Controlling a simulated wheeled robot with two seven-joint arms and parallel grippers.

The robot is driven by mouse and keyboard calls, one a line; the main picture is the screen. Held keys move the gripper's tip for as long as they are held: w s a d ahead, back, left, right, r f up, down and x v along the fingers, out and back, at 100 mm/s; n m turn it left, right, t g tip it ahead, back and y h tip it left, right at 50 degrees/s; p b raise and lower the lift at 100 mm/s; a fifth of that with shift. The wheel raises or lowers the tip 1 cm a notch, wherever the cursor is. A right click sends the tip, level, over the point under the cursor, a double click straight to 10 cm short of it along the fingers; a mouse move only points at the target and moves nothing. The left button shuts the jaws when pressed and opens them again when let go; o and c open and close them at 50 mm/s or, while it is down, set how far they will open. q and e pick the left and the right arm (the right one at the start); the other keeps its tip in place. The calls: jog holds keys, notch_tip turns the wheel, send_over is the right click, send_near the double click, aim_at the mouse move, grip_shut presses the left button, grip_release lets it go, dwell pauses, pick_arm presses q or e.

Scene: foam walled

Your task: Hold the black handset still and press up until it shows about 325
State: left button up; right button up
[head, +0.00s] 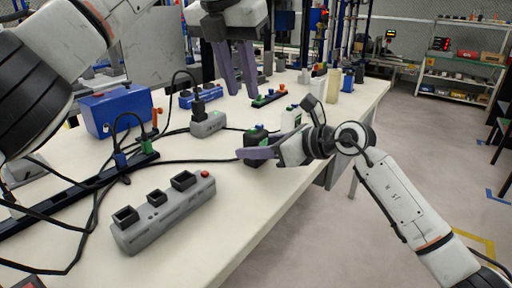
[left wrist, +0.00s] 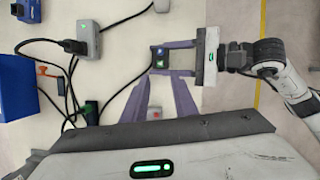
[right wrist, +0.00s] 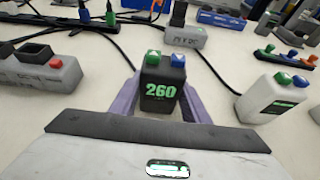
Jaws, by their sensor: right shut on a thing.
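The black handset (right wrist: 161,88) stands between the fingers of my right gripper (right wrist: 160,98), which is shut on it. Its display reads 260 in green. On its top are a green button (right wrist: 153,57) and a blue button (right wrist: 178,60); the green one seems to bear an up arrow. The handset also shows in the head view (head: 256,140) and the left wrist view (left wrist: 158,59). A cable runs from it. My left gripper (head: 240,92) is open and empty, above and beyond the handset, fingers pointing down; its fingers show in the left wrist view (left wrist: 158,88).
A white handset (right wrist: 270,100) with green and blue buttons stands close by. A grey socket strip (head: 165,212) with a red switch lies in front, and a grey box with a black plug (head: 208,124) lies behind. Cables cross the table. A blue box (head: 117,112) stands at left.

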pick_arm(q)
grip_shut()
dwell(1.5)
